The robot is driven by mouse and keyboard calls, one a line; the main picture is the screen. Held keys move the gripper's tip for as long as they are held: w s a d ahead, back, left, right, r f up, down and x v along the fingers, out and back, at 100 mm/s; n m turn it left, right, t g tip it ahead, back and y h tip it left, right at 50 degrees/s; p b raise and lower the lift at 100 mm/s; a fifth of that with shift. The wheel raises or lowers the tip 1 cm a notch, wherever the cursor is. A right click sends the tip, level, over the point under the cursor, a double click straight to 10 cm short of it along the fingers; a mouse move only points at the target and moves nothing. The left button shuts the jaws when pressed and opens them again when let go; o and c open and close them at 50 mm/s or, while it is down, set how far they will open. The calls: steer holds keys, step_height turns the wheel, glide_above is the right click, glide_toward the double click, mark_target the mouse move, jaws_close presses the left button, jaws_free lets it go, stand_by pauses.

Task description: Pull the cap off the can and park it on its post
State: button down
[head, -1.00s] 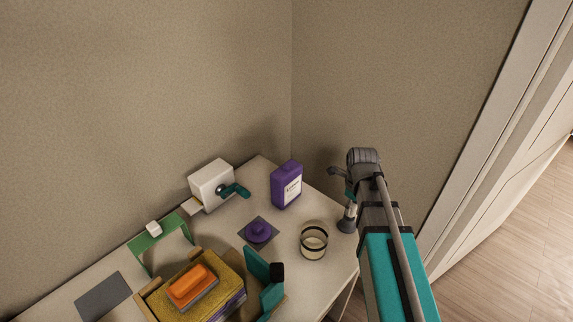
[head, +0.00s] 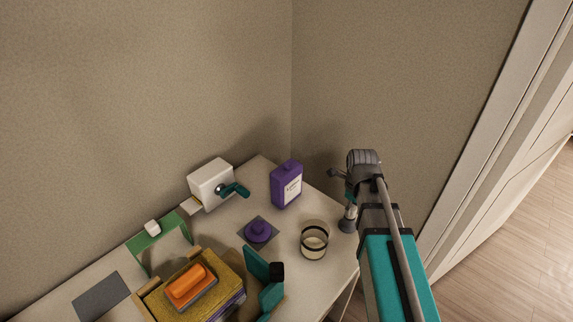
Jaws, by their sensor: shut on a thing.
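My gripper (head: 338,176) shows small at the far right end of the table, partly hidden by my own wrist. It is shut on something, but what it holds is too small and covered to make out. A purple labelled container (head: 286,187) stands upright at the back right corner, apart from my gripper. A purple round piece with a raised knob (head: 258,230) sits on a dark square pad. An upright grey piece with a flared foot (head: 348,225) shows below my gripper. I cannot tell for sure which of these is the can, cap or post.
A clear jar with a dark band (head: 314,241) stands near the right edge. A white box (head: 210,183) with a teal lever, a green stand (head: 160,236), a teal holder (head: 268,291) and a yellow block with an orange piece (head: 188,285) fill the left and front.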

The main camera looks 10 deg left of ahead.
steer(key=shift+f+b, duration=0.35)
steer(key=shift+f, duration=0.05)
steer(key=shift+c, duration=1.1)
jaws_free()
steer(key=shift+r+p, duration=0.4)
steer(key=shift+r+p, duration=3.5)
steer(key=shift+r, duration=0.15)
